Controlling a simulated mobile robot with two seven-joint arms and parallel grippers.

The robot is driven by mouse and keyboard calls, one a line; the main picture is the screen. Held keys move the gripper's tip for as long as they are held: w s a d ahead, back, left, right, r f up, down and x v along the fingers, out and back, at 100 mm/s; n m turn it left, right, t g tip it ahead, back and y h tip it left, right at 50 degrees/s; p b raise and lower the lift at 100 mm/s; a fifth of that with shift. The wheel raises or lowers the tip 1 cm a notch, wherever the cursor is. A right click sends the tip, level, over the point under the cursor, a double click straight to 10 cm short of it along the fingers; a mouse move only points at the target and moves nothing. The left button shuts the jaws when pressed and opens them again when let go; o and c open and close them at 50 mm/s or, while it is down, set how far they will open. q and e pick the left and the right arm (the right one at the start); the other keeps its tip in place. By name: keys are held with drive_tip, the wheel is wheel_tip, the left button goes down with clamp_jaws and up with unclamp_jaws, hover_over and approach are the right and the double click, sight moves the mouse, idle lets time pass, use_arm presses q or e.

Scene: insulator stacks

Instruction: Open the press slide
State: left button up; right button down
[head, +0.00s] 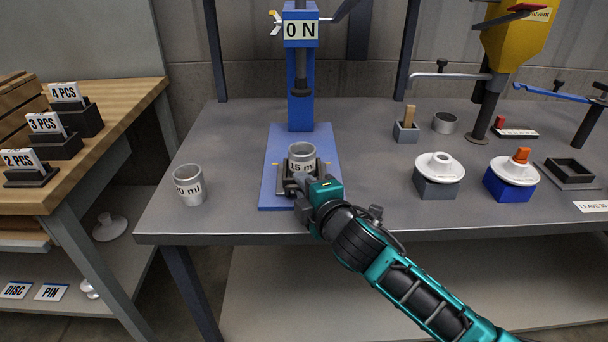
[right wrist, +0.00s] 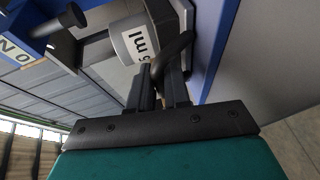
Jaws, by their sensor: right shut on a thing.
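The blue press (head: 301,90) stands at the back middle of the grey table, with a "0 N" display (head: 300,30) and a dark ram (head: 300,85) above its base. The press slide (head: 284,180), a dark grey holder, is on the blue base plate (head: 272,195). A grey cup marked 15 ml (head: 302,157) stands in it, and shows in the right wrist view (right wrist: 128,42). My right gripper (head: 303,187) is at the slide's front, shut on its dark handle (right wrist: 175,50). The gripper hides part of the slide's front. My left gripper is out of view.
Another grey cup (head: 188,186) stands left of the press. At right are two white insulator discs (head: 439,166) (head: 515,169) on holders, a black tray (head: 571,171) and a yellow dispenser (head: 510,45). The table's front edge runs below my right gripper.

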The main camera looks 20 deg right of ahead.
drive_tip(key=shift+s+a, duration=0.2)
drive_tip(key=shift+s, duration=0.6)
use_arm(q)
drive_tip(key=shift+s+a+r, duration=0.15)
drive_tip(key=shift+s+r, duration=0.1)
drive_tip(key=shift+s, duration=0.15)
use_arm(e)
drive_tip(key=shift+w, duration=0.1)
drive_tip(key=c, duration=1.4)
unclamp_jaws()
drive_tip(key=shift+c, duration=0.2)
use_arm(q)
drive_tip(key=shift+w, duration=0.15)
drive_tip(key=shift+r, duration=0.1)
